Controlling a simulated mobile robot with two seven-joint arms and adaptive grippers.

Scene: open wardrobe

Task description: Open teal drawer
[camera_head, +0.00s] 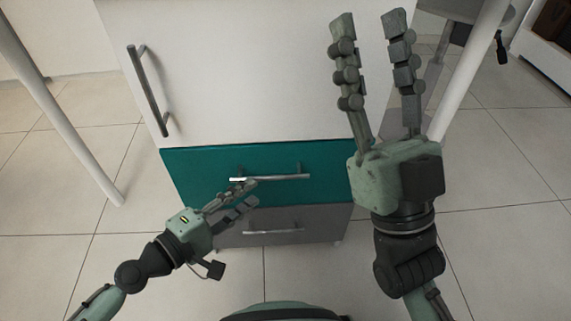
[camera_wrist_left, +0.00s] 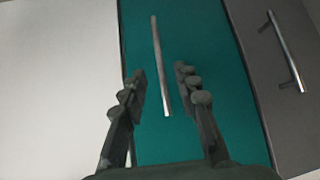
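The teal drawer (camera_head: 200,172) is the middle front of a cabinet and looks shut. Its bar handle (camera_head: 285,177) is metal and horizontal. My left gripper (camera_head: 248,192) is open, close in front of the left part of this handle. In the left wrist view, the teal drawer (camera_wrist_left: 205,45) fills the middle, and its handle (camera_wrist_left: 160,65) lies between the directions of the two fingers of the left gripper (camera_wrist_left: 160,82). I cannot tell whether the fingers touch it. My right gripper (camera_head: 368,18) is open and empty, raised high in front of the cabinet's right side.
Above the teal drawer is a white door (camera_head: 250,70) with a vertical handle (camera_head: 148,90). Below it is a grey drawer (camera_head: 320,222) with its own handle (camera_head: 273,231). White poles stand left (camera_head: 60,105) and right (camera_head: 470,75). The tiled floor in front is clear.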

